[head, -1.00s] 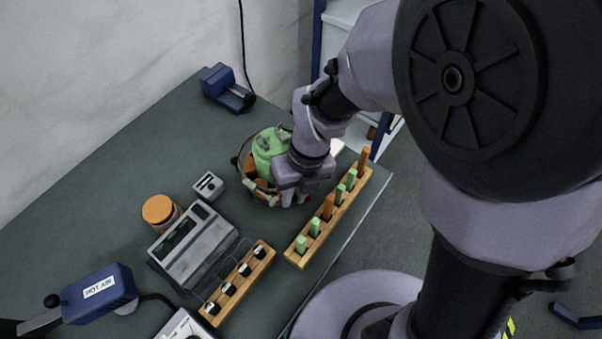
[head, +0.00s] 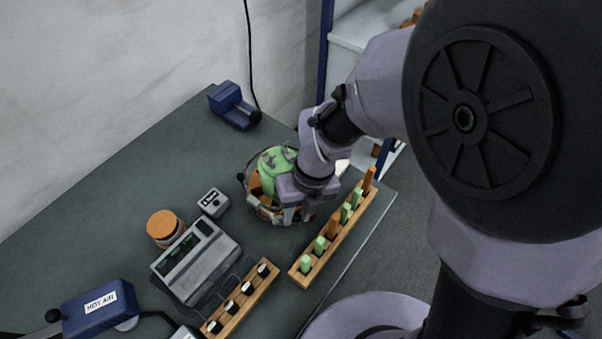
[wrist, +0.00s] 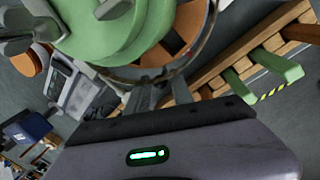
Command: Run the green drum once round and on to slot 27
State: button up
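The green drum (head: 270,164) stands upright on the bench inside a round ring-like frame with orange parts. Grey lugs stick up from its top. The wrist view shows its stepped green discs (wrist: 125,35) close up, cut off by the top edge. My gripper (head: 299,214) is at the near right side of the drum, pointing down beside the ring. In the wrist view my gripper (wrist: 147,95) shows two grey fingers close together near the ring's rim, with nothing clearly between them. I cannot tell whether they touch the ring or drum. No slot numbers are readable.
A wooden rack (head: 318,262) with green and orange pegs stands just right of the drum.

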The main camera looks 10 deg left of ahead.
jog(key=d+r+p, duration=0.1)
jog(key=r+p, duration=0.2)
jog(key=r, duration=0.5)
jog(key=w+d+r+p, duration=0.1)
jog(key=r+p, duration=0.3)
jog(key=r, duration=0.5)
jog(key=shift+w+d, duration=0.2)
jog(key=shift+d, duration=0.35)
